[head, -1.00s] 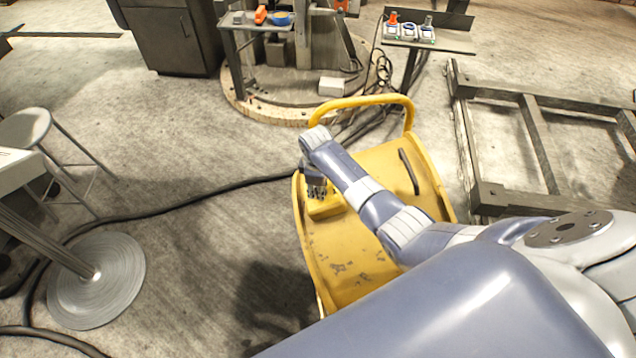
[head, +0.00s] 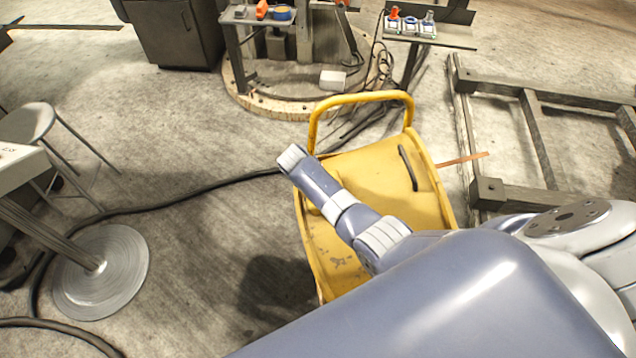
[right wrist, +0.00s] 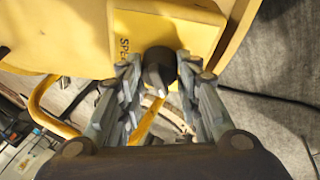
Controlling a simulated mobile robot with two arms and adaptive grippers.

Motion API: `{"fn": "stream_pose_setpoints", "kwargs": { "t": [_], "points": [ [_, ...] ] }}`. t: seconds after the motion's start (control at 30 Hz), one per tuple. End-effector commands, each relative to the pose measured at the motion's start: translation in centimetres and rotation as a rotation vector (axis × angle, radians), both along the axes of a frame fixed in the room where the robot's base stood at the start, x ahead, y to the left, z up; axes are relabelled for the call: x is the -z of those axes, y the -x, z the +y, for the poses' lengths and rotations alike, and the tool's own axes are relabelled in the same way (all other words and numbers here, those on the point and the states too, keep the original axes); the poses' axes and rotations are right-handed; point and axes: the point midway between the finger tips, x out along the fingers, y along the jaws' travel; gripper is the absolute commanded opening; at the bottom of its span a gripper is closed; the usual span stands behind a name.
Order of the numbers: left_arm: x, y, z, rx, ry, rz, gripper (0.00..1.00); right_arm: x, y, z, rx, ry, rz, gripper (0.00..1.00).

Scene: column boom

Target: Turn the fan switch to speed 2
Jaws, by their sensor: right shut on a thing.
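In the right wrist view a black fan switch knob (right wrist: 158,68) with a pale pointer sits on a yellow box (right wrist: 195,27). Dark letters beginning "SPE" show on the box, partly cut off by my fingers. My right gripper (right wrist: 158,84) is shut on the knob, one finger on each side. The pointer slants toward the bottom of the picture; I cannot read which speed it marks. In the head view my arm hides the box, knob and gripper. My left gripper is not in view.
A yellow cart (head: 375,180) with a raised handle stands under my arm, a black bar on its bed. An orange-brown rod (head: 462,159) juts past its right side. A dark frame (head: 535,140) lies right. A stool (head: 32,122) and cable (head: 190,197) are left.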

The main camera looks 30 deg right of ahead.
Motion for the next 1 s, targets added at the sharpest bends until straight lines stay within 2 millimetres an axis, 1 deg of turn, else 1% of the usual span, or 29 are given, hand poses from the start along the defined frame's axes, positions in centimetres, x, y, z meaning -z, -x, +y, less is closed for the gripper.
{"fn": "stream_pose_setpoints", "kwargs": {
  "t": [0.03, 0.2, 0.5, 0.7, 1.0],
  "points": [
    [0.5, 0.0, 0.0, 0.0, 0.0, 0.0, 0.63, 0.3, 0.0, 0.1, 0.041, 0.004, -0.013, 0.08],
    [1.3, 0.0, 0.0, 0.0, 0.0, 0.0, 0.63, 0.3, -0.1, 0.1, 0.176, 0.018, -0.057, 0.08],
    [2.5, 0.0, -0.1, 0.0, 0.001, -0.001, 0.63, 0.3, 0.0, 0.0, 0.346, 0.036, -0.109, 0.08],
    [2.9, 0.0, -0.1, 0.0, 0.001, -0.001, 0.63, 0.1, -0.1, 0.0, 0.401, 0.043, -0.127, 0.08],
    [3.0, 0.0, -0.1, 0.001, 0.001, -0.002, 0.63, 0.1, 0.0, 0.0, 0.422, 0.045, -0.133, 0.08]
  ]
}}
